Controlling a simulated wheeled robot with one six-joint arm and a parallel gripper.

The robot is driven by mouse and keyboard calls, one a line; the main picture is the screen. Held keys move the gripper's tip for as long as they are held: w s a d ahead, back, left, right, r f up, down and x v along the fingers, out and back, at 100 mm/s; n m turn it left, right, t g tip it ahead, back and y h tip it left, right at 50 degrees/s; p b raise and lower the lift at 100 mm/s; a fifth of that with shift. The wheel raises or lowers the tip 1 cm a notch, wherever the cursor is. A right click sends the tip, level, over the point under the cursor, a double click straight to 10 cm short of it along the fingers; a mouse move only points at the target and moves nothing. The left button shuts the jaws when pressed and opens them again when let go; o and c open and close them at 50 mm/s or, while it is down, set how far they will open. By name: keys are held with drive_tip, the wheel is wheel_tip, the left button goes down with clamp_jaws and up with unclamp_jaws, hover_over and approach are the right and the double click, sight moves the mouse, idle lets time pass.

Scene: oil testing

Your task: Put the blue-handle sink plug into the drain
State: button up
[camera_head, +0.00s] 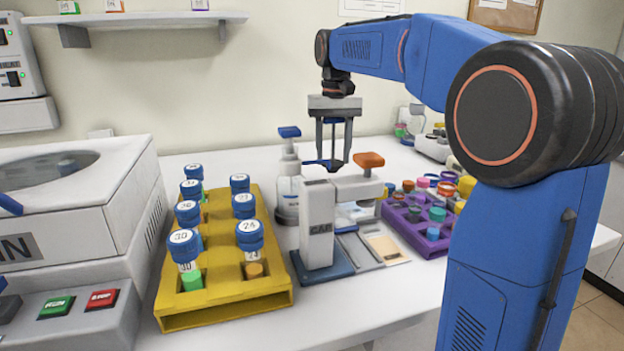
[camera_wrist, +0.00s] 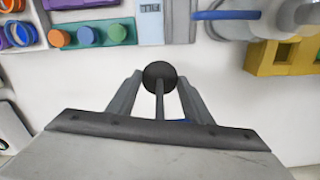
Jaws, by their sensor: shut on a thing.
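My gripper (camera_head: 334,160) hangs fingers-down above the white bench, behind the small grey-white press-like device. It is shut on the blue-handle sink plug. In the head view the plug's blue handle (camera_head: 318,162) shows as a thin blue bar at the fingertips. In the wrist view a dark round plug end (camera_wrist: 159,75) on a thin grey rod shows between my fingers (camera_wrist: 160,97), with a bit of blue near the finger base. The rest of the handle is hidden by the gripper. No sink or drain is in view.
The grey-white device with an orange knob (camera_head: 369,160) stands close by the gripper. A yellow rack (camera_head: 225,307) with several blue-capped tubes is left of it. A white pump bottle (camera_head: 288,190) stands behind, and a purple rack (camera_head: 425,238) is on the right.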

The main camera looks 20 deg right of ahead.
drive_tip(key=shift+w+a+f, duration=0.1)
drive_tip(key=shift+a+f, duration=0.15)
drive_tip(key=shift+f, duration=0.25)
drive_tip(key=shift+w+a+f, duration=0.1)
drive_tip(key=shift+a+f, duration=0.15)
drive_tip(key=shift+f, duration=2.4)
drive_tip(key=o, duration=1.1)
